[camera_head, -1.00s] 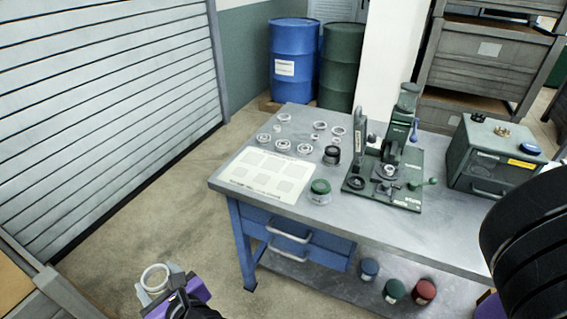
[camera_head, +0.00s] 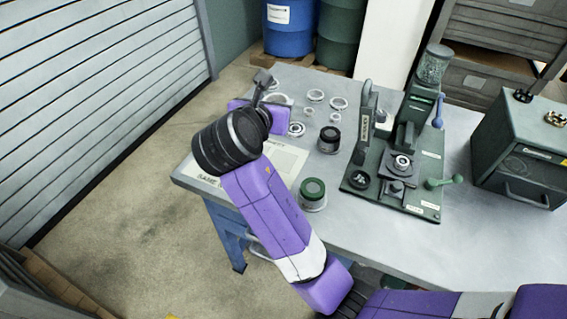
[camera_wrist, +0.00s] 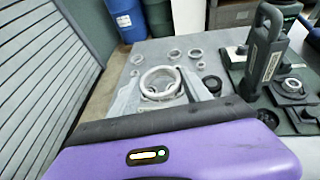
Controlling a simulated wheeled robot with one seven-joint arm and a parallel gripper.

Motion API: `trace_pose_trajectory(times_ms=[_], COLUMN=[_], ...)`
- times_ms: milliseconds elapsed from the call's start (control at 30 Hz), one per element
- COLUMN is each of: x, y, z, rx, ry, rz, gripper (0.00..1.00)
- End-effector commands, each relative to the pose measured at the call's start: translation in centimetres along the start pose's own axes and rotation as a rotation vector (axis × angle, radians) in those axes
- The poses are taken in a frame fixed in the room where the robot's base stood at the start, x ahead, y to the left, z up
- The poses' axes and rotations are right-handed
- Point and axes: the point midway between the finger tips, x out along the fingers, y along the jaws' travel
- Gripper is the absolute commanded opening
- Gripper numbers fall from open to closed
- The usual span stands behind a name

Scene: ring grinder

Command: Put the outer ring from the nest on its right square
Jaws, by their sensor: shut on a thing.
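My gripper (camera_wrist: 160,92) is shut on a bright metal outer ring (camera_wrist: 160,80), which shows between its two fingers in the wrist view. In the head view my gripper (camera_head: 266,84) is over the table's left part, and its purple body mostly hides the ring. The pale sheet with squares (camera_head: 290,164) lies at the table's front left. My arm covers much of it, so its squares are mostly hidden. The green press (camera_head: 400,190) stands right of the sheet, with a small round metal part (camera_head: 402,162) at its middle.
Several loose rings lie at the back left of the table, such as this one (camera_head: 339,103). A black round part (camera_head: 329,138) and a green-topped jar (camera_head: 313,192) stand between sheet and press. A grey-green box (camera_head: 520,150) stands at the right.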

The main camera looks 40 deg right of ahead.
Motion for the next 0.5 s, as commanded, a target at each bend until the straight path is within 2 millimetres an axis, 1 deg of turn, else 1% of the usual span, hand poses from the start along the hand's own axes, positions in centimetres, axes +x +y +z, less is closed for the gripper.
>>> trace_pose_trajectory(times_ms=[67,167,267,500], x=[0.2,0.5,1.1,3.2], y=[-0.7,-1.2,-1.3,-1.3], z=[0.9,1.0,-0.4,-5.8], rx=[0.020,0.028,0.026,0.024], ry=[-0.001,0.000,0.003,0.002], rz=[-0.043,-0.073,-0.081,-0.078], gripper=[0.10,0.10,0.10,0.10])
